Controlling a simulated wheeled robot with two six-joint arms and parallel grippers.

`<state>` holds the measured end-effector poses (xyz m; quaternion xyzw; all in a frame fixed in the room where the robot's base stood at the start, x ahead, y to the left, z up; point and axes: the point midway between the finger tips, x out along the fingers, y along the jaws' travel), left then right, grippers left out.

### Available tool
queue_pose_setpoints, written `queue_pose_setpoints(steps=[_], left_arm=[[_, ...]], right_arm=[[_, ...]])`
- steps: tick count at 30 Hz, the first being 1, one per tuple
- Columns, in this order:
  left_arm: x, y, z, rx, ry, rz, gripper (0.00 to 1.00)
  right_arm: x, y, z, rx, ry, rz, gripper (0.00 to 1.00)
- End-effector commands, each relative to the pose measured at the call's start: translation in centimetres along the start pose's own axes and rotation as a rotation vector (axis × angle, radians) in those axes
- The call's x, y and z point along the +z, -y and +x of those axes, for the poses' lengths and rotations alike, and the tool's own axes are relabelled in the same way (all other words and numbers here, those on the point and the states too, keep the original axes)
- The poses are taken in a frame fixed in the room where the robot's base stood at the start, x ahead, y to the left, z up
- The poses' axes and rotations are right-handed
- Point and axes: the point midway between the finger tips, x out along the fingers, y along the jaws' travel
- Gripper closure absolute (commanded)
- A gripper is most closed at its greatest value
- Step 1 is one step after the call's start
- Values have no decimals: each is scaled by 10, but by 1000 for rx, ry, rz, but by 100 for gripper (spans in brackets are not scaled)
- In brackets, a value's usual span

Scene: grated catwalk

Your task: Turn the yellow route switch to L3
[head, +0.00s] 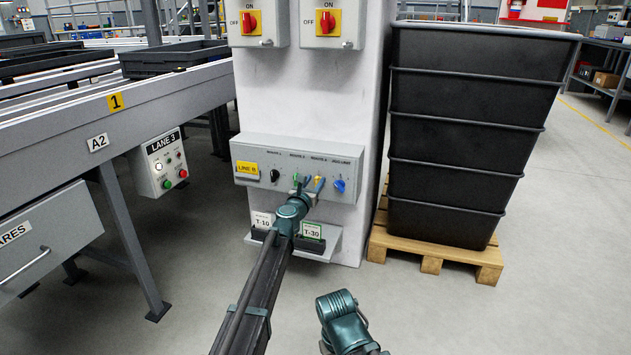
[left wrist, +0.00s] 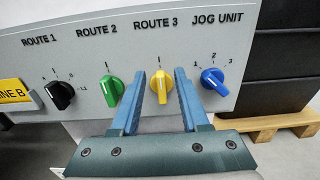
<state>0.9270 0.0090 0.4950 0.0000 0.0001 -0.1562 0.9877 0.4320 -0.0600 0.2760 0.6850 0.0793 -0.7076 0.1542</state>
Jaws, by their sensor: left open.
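The yellow route switch (left wrist: 161,86) is under the label ROUTE 3 on a grey panel; it also shows in the head view (head: 318,178). Its pointer faces roughly straight up, at a small mark above it. My left gripper (left wrist: 159,74) is open, with one blue finger on each side of the yellow switch. A gap shows on both sides, so the fingers look apart from it. The fingers and arm hide part of the panel (head: 250,155) in the head view. A teal part of my right arm shows at the bottom of the head view, without its fingers.
A green knob (left wrist: 109,90) is close left of the fingers and a blue knob (left wrist: 214,82) close right. A black knob (left wrist: 62,95) is farther left. A ledge with T-10 and T-30 tags (head: 312,232) is below. Stacked black bins (head: 470,130) stand right on a pallet (head: 432,262).

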Motion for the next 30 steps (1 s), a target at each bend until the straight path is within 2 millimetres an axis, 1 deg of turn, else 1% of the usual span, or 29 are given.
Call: queue_pose_setpoints(steps=[1,3,11,14,18,19,27,30], left_arm=[[0,0,8,0,0,0,55],[0,0,11,0,0,0,55],[0,0,12,0,0,0,55],[0,0,12,0,0,0,71],[0,0,12,0,0,0,96],[0,0,12,0,0,0,100],[0,0,11,-1,0,2,100],[0,1,11,-1,0,40,100]], right_arm=[[0,0,0,0,0,0,50],[0,0,0,0,0,0,50],[0,0,0,0,0,0,50],[0,0,0,0,0,0,50],[0,0,0,0,0,0,50],[0,0,0,0,0,0,50],[0,0,0,0,0,0,50],[0,0,0,0,0,0,50]])
